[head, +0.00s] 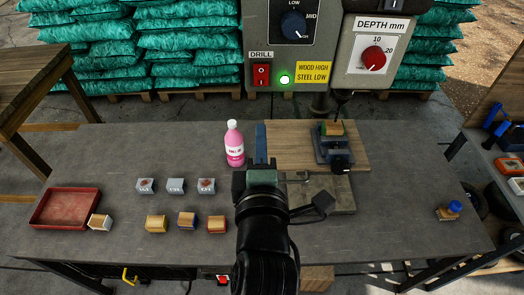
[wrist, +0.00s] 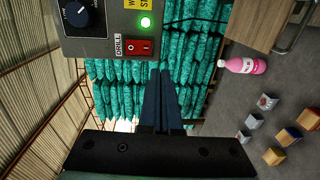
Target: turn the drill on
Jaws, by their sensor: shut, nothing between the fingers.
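The red DRILL rocker switch (head: 261,74) is on the grey drill control panel (head: 276,50) at the back. A round lamp (head: 285,79) beside it glows green. I cannot tell for sure which side of the rocker is pressed. In the wrist view, turned on its side, the switch (wrist: 139,47) shows near the top, left of my fingertips. My gripper (head: 261,127) is shut and empty, with its dark blue fingers pointing toward the panel. It is apart from the switch, over the table and in front of it. The fingers (wrist: 161,75) show in the wrist view too.
A pink bottle (head: 235,145) stands just left of my gripper. A clamped block (head: 331,129) sits in the vise on a wooden board (head: 290,143) to the right. Several small blocks and a red tray (head: 66,208) are at the left. The DEPTH box (head: 375,52) hangs right of the panel.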

